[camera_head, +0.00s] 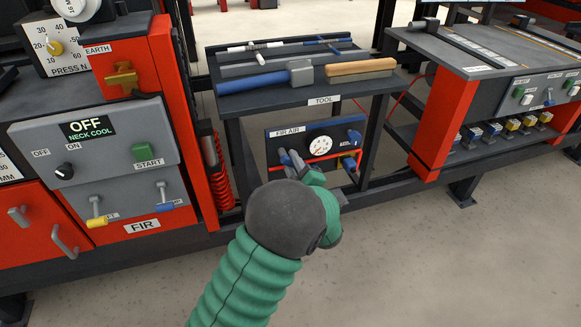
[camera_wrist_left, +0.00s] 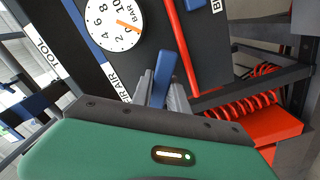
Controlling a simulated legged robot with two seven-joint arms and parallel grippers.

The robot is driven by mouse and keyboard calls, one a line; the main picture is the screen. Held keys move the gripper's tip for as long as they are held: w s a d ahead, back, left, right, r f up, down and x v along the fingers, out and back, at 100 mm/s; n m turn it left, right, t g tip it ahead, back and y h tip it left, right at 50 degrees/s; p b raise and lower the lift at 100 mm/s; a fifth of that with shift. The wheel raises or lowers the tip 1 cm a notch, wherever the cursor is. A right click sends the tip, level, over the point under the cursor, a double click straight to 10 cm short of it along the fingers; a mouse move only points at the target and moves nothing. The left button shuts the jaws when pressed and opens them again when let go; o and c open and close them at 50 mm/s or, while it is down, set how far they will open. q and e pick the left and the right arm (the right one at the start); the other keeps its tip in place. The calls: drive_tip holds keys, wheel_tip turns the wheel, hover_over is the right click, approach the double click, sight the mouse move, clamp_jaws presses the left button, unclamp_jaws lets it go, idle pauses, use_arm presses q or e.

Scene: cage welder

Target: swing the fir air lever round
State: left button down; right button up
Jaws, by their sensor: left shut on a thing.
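The gauge also shows in the left wrist view (camera_wrist_left: 114,25). My left gripper (camera_head: 291,162) is at the panel's left side, below the FIR AIR label. In the left wrist view its fingers (camera_wrist_left: 163,92) are closed around a blue lever (camera_wrist_left: 165,68), whose end sticks out between them. My forearm and wrist hide the lower part of the panel in the head view. My right gripper is not in view.
The tool shelf (camera_head: 260,101) above holds a blue-handled hammer (camera_head: 265,79) and a brush (camera_head: 360,68). A red post and coiled red hose (camera_head: 219,178) stand left of the panel. Another blue handle (camera_head: 354,137) is at the panel's right. Open floor lies in front.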

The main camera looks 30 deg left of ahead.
use_arm(q)
drive_tip(key=n+b, duration=0.2)
drive_tip(key=n, duration=0.2)
drive_tip(key=shift+d+f+b, duration=0.15)
drive_tip(key=shift+b, duration=0.25)
drive_tip(key=shift+r+n+b, duration=0.2)
drive_tip(key=shift+n+b, duration=0.25)
drive_tip(key=shift+n, duration=0.25)
drive_tip(key=shift+r+n+b, duration=0.15)
drive_tip(key=shift+n+b, duration=0.25)
drive_tip(key=shift+n, duration=0.3)
drive_tip(key=c, duration=1.3)
unclamp_jaws()
drive_tip(key=shift+r, duration=0.25)
